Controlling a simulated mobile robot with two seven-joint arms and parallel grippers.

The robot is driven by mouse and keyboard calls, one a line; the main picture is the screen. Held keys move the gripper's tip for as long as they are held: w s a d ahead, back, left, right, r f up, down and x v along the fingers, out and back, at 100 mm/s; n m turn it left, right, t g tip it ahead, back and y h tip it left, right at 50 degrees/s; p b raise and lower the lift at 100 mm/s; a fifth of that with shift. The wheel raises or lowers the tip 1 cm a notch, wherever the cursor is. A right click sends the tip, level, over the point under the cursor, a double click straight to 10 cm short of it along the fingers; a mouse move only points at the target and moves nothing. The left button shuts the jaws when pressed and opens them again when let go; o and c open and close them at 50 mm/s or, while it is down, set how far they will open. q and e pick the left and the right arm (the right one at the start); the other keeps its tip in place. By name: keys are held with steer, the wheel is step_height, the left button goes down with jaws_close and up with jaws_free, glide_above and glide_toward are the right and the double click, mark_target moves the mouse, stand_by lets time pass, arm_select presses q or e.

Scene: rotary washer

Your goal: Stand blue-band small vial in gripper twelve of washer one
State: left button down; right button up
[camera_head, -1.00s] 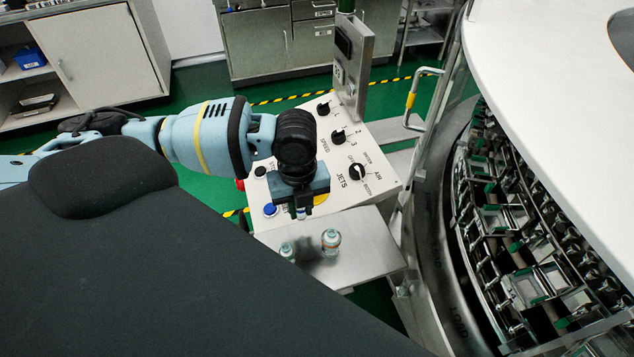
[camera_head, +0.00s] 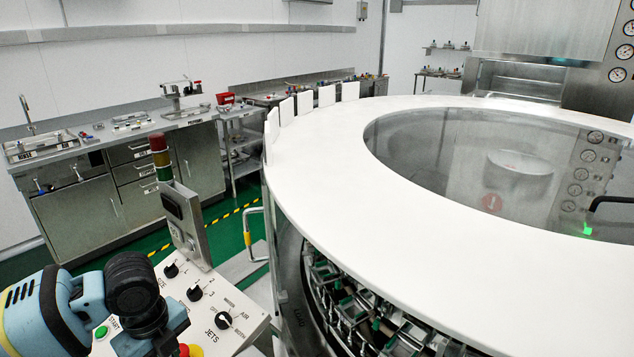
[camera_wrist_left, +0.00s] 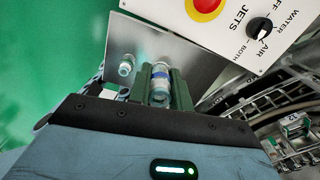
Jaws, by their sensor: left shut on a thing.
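In the left wrist view my left gripper (camera_wrist_left: 162,88) is shut on a small clear vial with a blue band (camera_wrist_left: 161,76). The vial stands between the two green fingers, above the steel shelf (camera_wrist_left: 178,52). In the head view only the arm's wrist end shows at the lower left; its fingertips are below the frame. Washer one (camera_head: 345,165) has a white ring top, with a row of metal grippers (camera_head: 362,318) under its rim. Part of that row (camera_wrist_left: 292,128) also shows at the right of the left wrist view; its numbering is too small to read surely. My right gripper is not in view.
Another vial (camera_wrist_left: 126,66) stands on the shelf, left of the held one. The control panel (camera_head: 205,305) with knobs and a post (camera_head: 185,220) stands between my left arm and the washer. A yellow-gripped handrail (camera_head: 247,232) stands beside the washer.

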arm_select(q)
steer(key=n, duration=0.1)
steer(key=d+f+n, duration=0.1)
steer(key=shift+s+n, duration=0.2)
steer(key=shift+n, duration=0.1)
steer(key=s+d+r+n, duration=0.1)
steer(key=d+n, duration=0.1)
steer(key=n, duration=0.8)
steer(key=d+r+n+b, duration=0.1)
steer(key=d+r+n, duration=0.1)
steer(key=n, duration=0.9)
steer(key=shift+s+d+r, duration=0.15)
steer(key=shift+s+d, duration=0.25)
steer(key=shift+d, duration=0.1)
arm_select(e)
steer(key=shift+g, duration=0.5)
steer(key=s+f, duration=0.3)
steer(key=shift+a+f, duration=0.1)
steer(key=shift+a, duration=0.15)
